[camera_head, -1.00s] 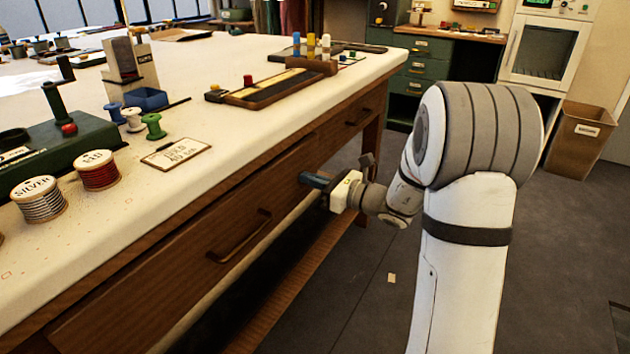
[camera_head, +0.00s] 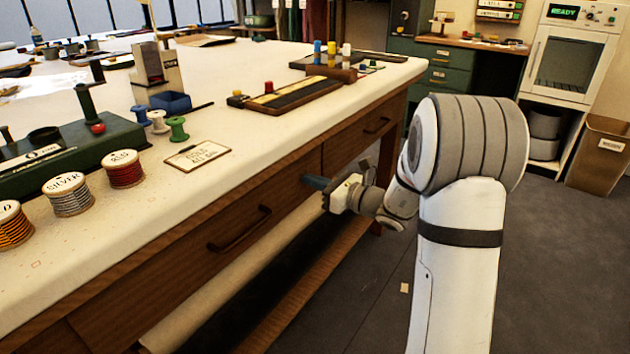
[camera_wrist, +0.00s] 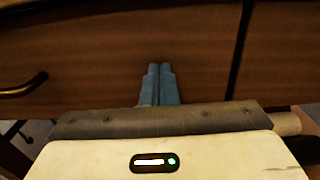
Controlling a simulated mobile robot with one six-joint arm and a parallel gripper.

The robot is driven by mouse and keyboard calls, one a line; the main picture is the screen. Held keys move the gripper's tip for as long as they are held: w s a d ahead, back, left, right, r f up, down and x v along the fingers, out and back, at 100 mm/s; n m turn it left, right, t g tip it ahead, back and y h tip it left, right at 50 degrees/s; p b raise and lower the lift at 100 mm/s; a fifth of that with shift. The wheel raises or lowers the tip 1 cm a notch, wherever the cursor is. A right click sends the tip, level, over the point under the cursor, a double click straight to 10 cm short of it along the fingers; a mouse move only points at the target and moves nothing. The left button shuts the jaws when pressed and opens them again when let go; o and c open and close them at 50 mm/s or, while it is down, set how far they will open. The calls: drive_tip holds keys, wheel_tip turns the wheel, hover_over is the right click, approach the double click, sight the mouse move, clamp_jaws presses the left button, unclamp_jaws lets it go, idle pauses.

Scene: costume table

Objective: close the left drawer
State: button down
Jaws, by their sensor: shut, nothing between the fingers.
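The left drawer (camera_head: 180,264) has a brown wooden front with a dark bar handle (camera_head: 240,230), below the white-topped table. Its front looks roughly level with the right drawer's; I cannot tell whether a small gap is left. My gripper (camera_head: 309,182) is shut and empty, with its blue fingertips at the drawer front near its right end. In the wrist view the shut fingers (camera_wrist: 160,68) point at the wood, right of the handle (camera_wrist: 24,86) and left of the dark seam. Whether they touch it is unclear.
The right drawer (camera_head: 345,148) is beyond the seam. The table (camera_head: 250,135) holds thread spools (camera_head: 123,169), a card (camera_head: 197,155) and a black tray (camera_head: 292,95). A lower shelf runs below. Open grey floor (camera_head: 355,300) lies to the right, with a brown bin (camera_head: 600,158) farther back.

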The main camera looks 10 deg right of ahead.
drive_tip(key=p+v, duration=0.3)
drive_tip(key=v, duration=1)
drive_tip(key=s+a+r+n+g+h+p, duration=0.2)
drive_tip(key=s+a+r+n+g+p, duration=0.95)
drive_tip(key=s+n+p, duration=0.2)
drive_tip(key=s+d+r+n+h+p, duration=0.2)
drive_tip(key=s+r+n+h+p, duration=0.3)
drive_tip(key=r+n+p, duration=0.1)
drive_tip(key=s+d+r+n+t+h+p, duration=0.1)
drive_tip(key=s+d+r+n+h+p, duration=0.2)
drive_tip(key=s+r+n+h+p, duration=0.3)
wheel_tip(320, 180, up, 3)
drive_tip(key=shift+f+n+p, duration=0.1)
drive_tip(key=shift+n+p, duration=0.3)
drive_tip(key=shift+n, duration=0.25)
drive_tip(key=shift+d+t, duration=0.2)
drive_tip(key=shift+t, duration=0.05)
